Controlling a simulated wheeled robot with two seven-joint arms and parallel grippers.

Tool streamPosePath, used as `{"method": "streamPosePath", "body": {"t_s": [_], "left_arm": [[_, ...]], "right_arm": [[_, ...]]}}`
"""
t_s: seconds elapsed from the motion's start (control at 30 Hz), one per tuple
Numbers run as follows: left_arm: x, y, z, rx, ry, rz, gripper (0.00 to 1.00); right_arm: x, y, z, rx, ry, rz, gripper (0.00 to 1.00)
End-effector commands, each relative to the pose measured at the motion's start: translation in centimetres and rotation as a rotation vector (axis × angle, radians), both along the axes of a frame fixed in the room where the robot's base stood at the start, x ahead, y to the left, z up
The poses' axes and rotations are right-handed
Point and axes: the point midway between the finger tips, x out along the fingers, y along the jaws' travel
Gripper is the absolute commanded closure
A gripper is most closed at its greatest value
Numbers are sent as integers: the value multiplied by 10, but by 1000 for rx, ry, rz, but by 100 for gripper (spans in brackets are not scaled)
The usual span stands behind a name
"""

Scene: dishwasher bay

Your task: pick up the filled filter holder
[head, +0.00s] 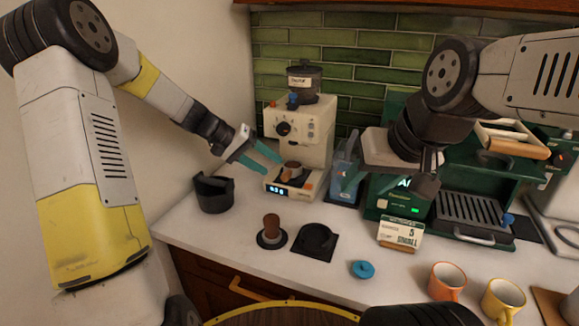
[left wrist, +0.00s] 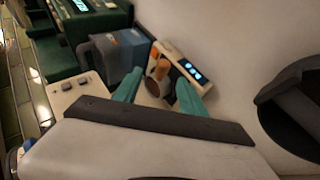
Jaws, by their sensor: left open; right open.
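The filled filter holder (head: 292,168) sits on the small scale (head: 285,188) in front of the cream grinder (head: 300,130). Brown grounds show in its top. In the left wrist view the filter holder (left wrist: 153,86) appears between the teal fingers, near their tips, with an orange-brown part beside it. My left gripper (head: 270,162) is open and empty, just left of the holder in the head view. I cannot tell whether a finger touches it. My right gripper (head: 360,178) is open, in front of the green espresso machine (head: 470,190), its fingers partly hard to make out.
A black knock bin (head: 213,194) stands left of the scale. A tamper (head: 271,232) and a black stand (head: 316,240) are in front. A blue puck (head: 362,269), orange cup (head: 446,281) and yellow cup (head: 502,300) are near the front edge. A blue container (head: 345,165) stands right of the grinder.

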Motion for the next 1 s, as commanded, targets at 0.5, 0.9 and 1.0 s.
{"method": "streamPosePath", "body": {"t_s": [0.5, 0.9, 1.0], "left_arm": [[10, -43, -45, 2, 2, -2, 51], [10, -44, -45, 2, 2, 0, 82], [11, -44, -45, 2, 2, 0, 100]], "right_arm": [[0, 0, 0, 0, 0, 0, 51], [0, 0, 0, 0, 0, 0, 51], [0, 0, 0, 0, 0, 0, 51]]}}
